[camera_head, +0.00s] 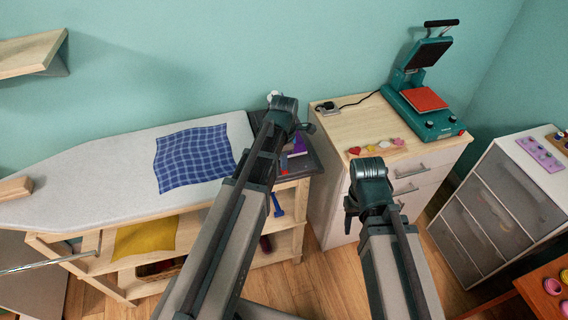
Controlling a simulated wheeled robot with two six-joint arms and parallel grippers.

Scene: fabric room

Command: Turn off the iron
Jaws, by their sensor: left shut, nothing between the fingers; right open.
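The iron looks to be the purple and dark object (298,147) on the dark rest (313,162) at the right end of the ironing board. It is mostly hidden behind my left arm, and its switch cannot be made out. My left gripper (306,127) is at the far end of the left arm, above and close to the iron. It is shut and empty; whether it touches the iron cannot be told. My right gripper (352,212) is open and empty in front of the wooden-topped cabinet, its fingers partly hidden by its wrist.
The ironing board (90,165) carries a blue checked cloth (192,158). Shelves below hold a yellow cloth (146,237). The cabinet (345,127) bears a teal heat press (425,105), a socket block (327,108) with a cable, and small coloured pieces (376,147). A grey drawer unit (497,215) stands right.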

